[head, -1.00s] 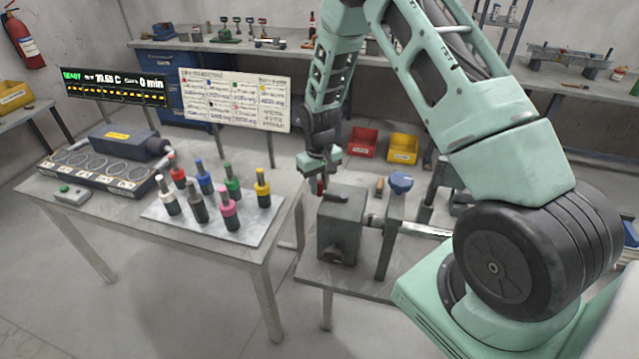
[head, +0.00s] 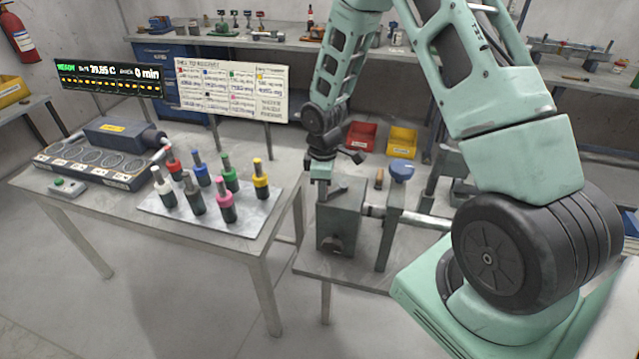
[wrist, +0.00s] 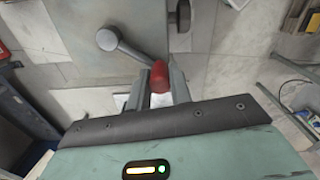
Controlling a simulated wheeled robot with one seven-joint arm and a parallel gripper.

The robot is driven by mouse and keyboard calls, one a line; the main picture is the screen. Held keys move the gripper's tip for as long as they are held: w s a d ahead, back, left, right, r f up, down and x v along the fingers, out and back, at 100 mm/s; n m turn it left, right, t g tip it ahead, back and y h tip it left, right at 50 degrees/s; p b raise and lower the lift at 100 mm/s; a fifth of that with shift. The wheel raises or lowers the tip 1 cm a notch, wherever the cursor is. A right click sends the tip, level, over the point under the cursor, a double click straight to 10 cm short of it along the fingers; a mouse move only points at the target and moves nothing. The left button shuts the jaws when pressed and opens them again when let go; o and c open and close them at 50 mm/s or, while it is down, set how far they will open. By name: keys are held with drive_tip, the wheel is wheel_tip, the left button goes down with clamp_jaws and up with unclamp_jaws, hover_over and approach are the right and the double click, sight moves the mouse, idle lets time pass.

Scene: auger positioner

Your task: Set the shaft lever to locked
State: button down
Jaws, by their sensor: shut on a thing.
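The shaft lever (wrist: 125,47) is a grey arm in the wrist view, running from a round pivot on the grey housing to a red knob (wrist: 159,76). My gripper (wrist: 158,84) is shut on the red knob, one finger on each side of it. In the head view my gripper (head: 321,190) is at the left top edge of the grey housing (head: 342,228); the red knob is hidden there. No lock marking is legible, so I cannot tell the lever's set position.
A shaft (head: 425,221) runs right from the housing past an upright plate. A blue knob (head: 401,170) stands behind it. On the left table, several coloured bottles stand on a metal plate (head: 240,222). Red and yellow bins (head: 402,141) lie behind.

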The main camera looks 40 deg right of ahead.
drive_tip(key=s+n, duration=0.2)
drive_tip(key=n, duration=0.1)
drive_tip(key=shift+s+d+r+n+p, duration=0.1)
drive_tip(key=shift+d+r+n+p, duration=0.1)
drive_tip(key=shift+n+p, duration=0.15)
drive_tip(key=shift+s+d+f+n+p, duration=0.1)
drive_tip(key=shift+s+d+n+p, duration=0.3)
drive_tip(key=shift+n, duration=0.5)
drive_tip(key=shift+s+d+n+p, duration=0.15)
drive_tip(key=shift+s+n, duration=0.4)
drive_tip(key=shift+n, duration=0.3)
drive_tip(key=c, duration=1.3)
unclamp_jaws()
wheel_tip(320, 180, up, 17)
drive_tip(key=shift+r, duration=0.15)
